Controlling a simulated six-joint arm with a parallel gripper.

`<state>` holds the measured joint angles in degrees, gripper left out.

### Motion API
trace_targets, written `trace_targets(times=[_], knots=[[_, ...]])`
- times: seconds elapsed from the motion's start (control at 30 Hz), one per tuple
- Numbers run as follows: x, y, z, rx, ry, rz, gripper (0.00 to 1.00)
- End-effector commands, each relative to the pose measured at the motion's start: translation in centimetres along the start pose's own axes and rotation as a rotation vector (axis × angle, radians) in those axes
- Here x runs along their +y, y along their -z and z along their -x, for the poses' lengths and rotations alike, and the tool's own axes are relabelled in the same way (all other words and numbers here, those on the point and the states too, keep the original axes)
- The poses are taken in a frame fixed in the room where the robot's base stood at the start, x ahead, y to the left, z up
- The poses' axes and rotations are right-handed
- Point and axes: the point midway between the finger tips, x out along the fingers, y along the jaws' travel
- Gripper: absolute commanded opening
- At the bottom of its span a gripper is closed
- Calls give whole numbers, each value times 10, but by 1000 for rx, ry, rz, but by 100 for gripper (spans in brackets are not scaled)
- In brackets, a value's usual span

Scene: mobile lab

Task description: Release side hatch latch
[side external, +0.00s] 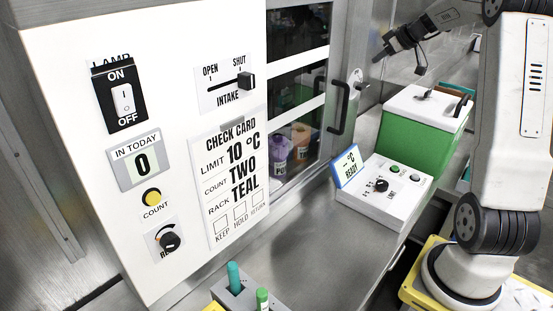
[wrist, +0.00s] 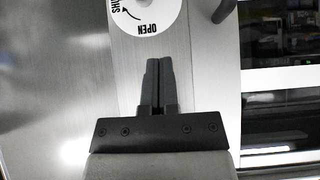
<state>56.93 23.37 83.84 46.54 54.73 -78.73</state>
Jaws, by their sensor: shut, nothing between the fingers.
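The side hatch latch plate (side external: 357,77) is a small white disc on the metal frame, right of the glass-fronted door, in the side view. In the wrist view the white disc (wrist: 147,14) is cut off at the top edge; its OPEN and SHUT lettering appears upside down beside a curved arrow. The knob or lever itself is mostly out of that view. My gripper (side external: 378,57) is up and to the right of the disc in the side view, apart from it. In the wrist view its dark fingers (wrist: 158,66) are together and empty, pointing toward the disc.
A dark door handle (side external: 340,106) stands out left of the disc. A green box with a white lid (side external: 424,104) and a control box (side external: 385,190) with a READY display stand on the counter below. The panel (side external: 180,200) carries switches and a card.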

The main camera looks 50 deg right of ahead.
Motion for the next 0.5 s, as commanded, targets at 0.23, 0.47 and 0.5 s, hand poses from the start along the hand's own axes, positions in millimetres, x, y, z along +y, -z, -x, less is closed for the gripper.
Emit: trace_targets(times=[0.23, 0.47, 0.5], knots=[[0, 0, -40, -1, 3, 0, 0], [0, -13, -66, -1, 0, -1, 0], [0, -16, -69, -1, 1, -2, 0]])
